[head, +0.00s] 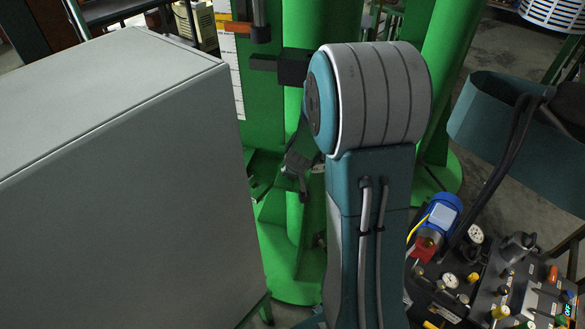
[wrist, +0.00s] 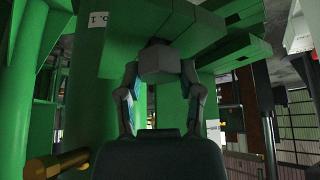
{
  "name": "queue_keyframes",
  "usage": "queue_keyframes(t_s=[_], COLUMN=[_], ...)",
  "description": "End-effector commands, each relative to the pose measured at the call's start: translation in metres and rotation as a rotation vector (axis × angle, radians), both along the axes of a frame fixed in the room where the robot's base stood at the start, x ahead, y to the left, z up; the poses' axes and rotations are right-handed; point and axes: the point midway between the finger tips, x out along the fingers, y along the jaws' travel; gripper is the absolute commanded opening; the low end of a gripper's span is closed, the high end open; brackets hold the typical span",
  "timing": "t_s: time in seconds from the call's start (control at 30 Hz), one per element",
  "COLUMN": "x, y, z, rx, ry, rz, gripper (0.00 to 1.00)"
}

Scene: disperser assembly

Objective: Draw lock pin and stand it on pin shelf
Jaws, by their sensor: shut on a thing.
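My gripper (wrist: 160,62) is in the middle of the wrist view, its two fingers bent inward and meeting at a grey block-like piece under green steelwork. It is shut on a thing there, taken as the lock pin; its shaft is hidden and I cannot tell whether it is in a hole. In the head view, part of my gripper (head: 299,165) shows dark against the green frame (head: 290,225), left of my arm, with its tips unclear. I cannot make out the pin shelf for certain in either view.
A large grey cabinet (head: 120,130) fills the left of the head view, close to my arm. Green columns (head: 445,60) stand behind. A blue motor (head: 440,212) and a panel with gauges lie at lower right. A brass cylinder (wrist: 55,163) shows at lower left in the wrist view.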

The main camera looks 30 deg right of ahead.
Motion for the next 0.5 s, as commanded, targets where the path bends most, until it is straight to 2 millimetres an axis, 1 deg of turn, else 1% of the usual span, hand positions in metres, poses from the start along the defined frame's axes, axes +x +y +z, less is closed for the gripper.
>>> queue_keyframes(t_s=[0.37, 0.4, 0.47, 0.5], x=[-0.0004, -0.0003, -0.0003, -0.0003], y=[-0.0005, -0.0005, -0.0005, -0.0005], z=[-0.0080, -0.0079, -0.0078, -0.0078], rx=[-0.002, -0.002, -0.002, -0.002], ry=[0.002, 0.002, 0.002, 0.002], rz=[-0.002, -0.002, -0.002, -0.002], gripper=[0.00, 0.57, 0.84, 0.88])
